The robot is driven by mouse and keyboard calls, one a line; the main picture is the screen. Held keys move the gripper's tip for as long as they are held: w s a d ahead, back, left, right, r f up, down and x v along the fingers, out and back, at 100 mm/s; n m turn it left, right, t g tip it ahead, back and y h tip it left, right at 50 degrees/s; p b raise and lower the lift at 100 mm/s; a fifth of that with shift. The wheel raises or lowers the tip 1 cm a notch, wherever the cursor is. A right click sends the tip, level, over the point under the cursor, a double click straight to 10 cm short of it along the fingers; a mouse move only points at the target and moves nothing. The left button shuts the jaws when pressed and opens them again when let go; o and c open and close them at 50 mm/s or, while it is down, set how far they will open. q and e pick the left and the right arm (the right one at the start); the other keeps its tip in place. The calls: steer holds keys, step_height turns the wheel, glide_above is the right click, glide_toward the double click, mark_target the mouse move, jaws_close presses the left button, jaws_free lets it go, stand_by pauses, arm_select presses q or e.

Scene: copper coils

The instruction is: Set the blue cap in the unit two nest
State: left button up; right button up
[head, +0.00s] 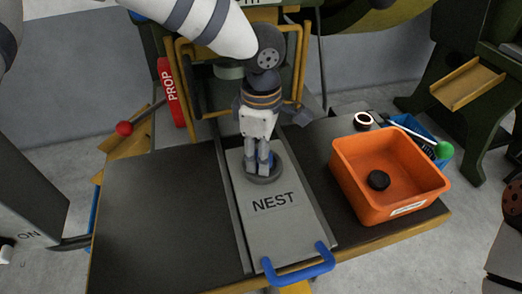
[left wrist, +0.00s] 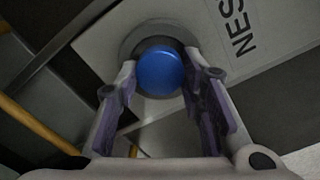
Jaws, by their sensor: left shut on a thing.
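My left gripper (head: 262,166) points down over the grey plate marked NEST (head: 290,222). It is shut on the blue cap (left wrist: 159,71), a round blue disc between its two fingertips in the left wrist view. In the head view the fingers hide most of the cap. The nest, a round dark grey ring (head: 264,179), lies directly under the fingertips. The ring also shows around the cap in the left wrist view (left wrist: 128,45). I cannot tell whether the cap touches the nest or hangs just above it. My right gripper is not in view.
An orange bin (head: 360,205) with a dark round piece (head: 379,180) stands right of the plate. A blue handle (head: 298,267) fronts the plate. The dark tabletop (head: 160,215) at left is clear.

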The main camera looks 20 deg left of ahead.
arm_select(q)
steer(key=shift+s+f, duration=0.1)
steer(key=shift+f, duration=0.3)
steer(key=o, duration=1.1)
steer(key=shift+f, duration=0.2)
steer(key=shift+c, duration=0.2)
step_height(320, 180, up, 14)
steer(key=p, duration=0.1)
steer(key=shift+f, duration=0.15)
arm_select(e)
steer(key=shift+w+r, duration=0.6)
